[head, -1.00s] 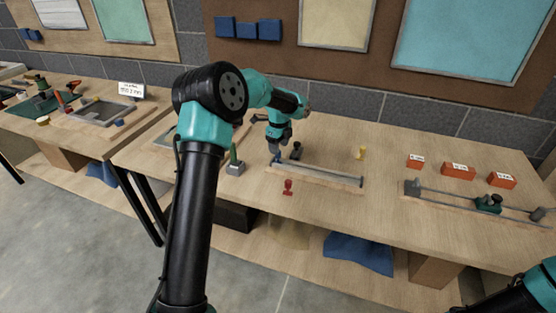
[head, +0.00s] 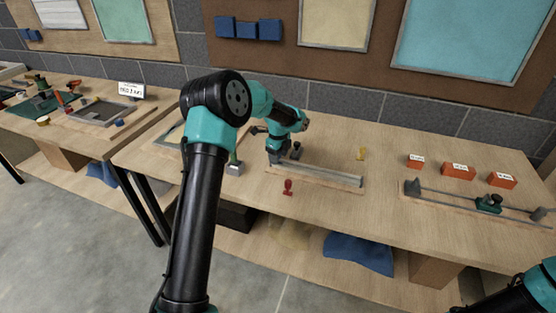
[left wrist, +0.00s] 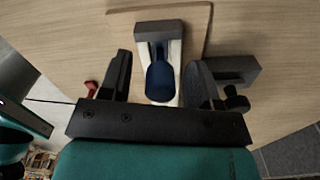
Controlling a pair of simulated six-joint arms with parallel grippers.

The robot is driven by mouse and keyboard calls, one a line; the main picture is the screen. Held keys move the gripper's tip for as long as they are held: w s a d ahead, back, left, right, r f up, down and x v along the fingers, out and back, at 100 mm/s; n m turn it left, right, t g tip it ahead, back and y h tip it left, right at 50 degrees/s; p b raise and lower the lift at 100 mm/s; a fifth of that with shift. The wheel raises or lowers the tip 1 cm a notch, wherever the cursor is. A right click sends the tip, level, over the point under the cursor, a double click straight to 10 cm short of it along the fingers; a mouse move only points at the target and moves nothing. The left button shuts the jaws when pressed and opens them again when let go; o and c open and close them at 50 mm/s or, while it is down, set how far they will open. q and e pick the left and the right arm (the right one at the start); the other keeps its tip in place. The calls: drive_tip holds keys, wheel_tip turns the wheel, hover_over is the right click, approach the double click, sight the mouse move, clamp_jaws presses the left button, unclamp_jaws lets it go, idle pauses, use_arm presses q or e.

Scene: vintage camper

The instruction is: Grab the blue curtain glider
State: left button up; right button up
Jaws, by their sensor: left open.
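The blue curtain glider (left wrist: 161,82) sits in the pale channel of a curtain rail (left wrist: 178,52), near the rail's grey end block, in the left wrist view. My left gripper (left wrist: 160,62) is open, one finger on each side of the rail and glider, and I see no clear contact. In the head view the left gripper (head: 275,157) is low over the left end of the rail (head: 325,175) and hides the glider there. Only part of my right arm shows at the bottom right; its gripper is out of view.
A dark grey clamp-like block (left wrist: 235,70) stands close beside one finger. Orange boxes (head: 458,171) and another rail fixture (head: 455,199) are at right.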

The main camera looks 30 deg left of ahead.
use_arm(q)
drive_tip(key=c, duration=1)
wheel_tip(320, 180, up, 10)
idle(0.5)
idle(0.3)
